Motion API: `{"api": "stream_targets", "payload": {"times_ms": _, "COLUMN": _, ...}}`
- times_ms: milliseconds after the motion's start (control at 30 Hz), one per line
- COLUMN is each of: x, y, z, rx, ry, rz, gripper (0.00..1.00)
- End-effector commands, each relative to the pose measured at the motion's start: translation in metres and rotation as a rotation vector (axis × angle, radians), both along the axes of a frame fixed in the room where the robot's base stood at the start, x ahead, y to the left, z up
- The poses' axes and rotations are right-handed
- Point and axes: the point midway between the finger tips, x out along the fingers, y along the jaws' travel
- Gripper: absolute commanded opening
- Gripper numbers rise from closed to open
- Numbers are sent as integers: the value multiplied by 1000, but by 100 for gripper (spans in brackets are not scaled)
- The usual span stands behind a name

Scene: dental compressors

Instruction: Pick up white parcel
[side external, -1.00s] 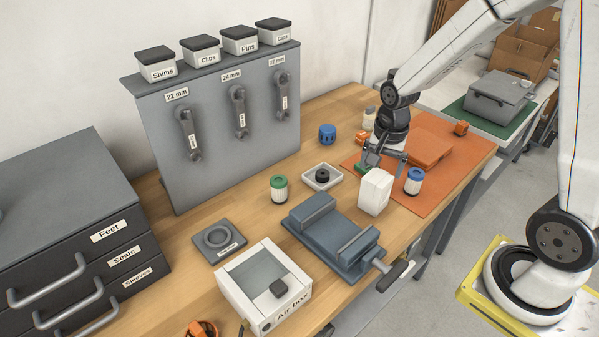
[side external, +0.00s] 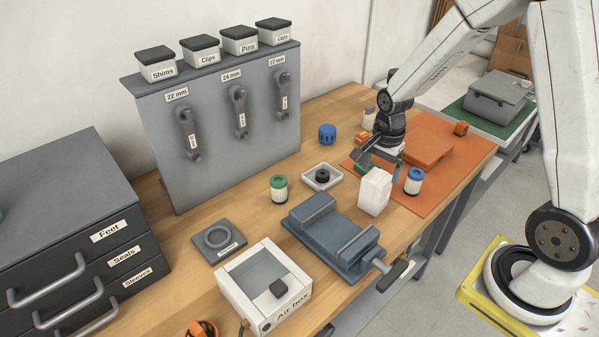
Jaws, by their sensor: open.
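The white parcel (side external: 375,193) is an upright white block on the wooden bench, between the grey vise and the orange mat. My gripper (side external: 377,165) is open and points down just above and behind the parcel's top, at the mat's left edge. From this view I cannot tell whether a finger touches the parcel. Nothing shows between the fingers. A green item on the mat is partly hidden behind my gripper.
A blue-topped canister (side external: 414,181) stands close to the parcel's right. The grey vise (side external: 333,235) is close on its left. A green-topped canister (side external: 279,188) and a white tray (side external: 322,177) with a black part stand farther left. An orange block (side external: 428,147) lies on the orange mat (side external: 456,168).

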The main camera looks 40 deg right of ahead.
Motion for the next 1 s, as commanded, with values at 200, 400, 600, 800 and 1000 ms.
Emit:
{"api": "stream_targets", "payload": {"times_ms": 200, "x": 0, "y": 0, "z": -2, "rx": 0, "ry": 0, "rz": 1, "gripper": 100}}
{"api": "stream_targets", "payload": {"times_ms": 400, "x": 1, "y": 1, "z": -13, "rx": 1, "ry": 2, "rz": 1, "gripper": 100}}
{"api": "stream_targets", "payload": {"times_ms": 600, "x": 2, "y": 1, "z": -33, "rx": 1, "ry": 3, "rz": 1, "gripper": 100}}
{"api": "stream_targets", "payload": {"times_ms": 800, "x": 2, "y": 1, "z": -49, "rx": 1, "ry": 1, "rz": 1, "gripper": 100}}
{"api": "stream_targets", "payload": {"times_ms": 1000, "x": 3, "y": 1, "z": -53, "rx": 0, "ry": -1, "rz": 1, "gripper": 100}}
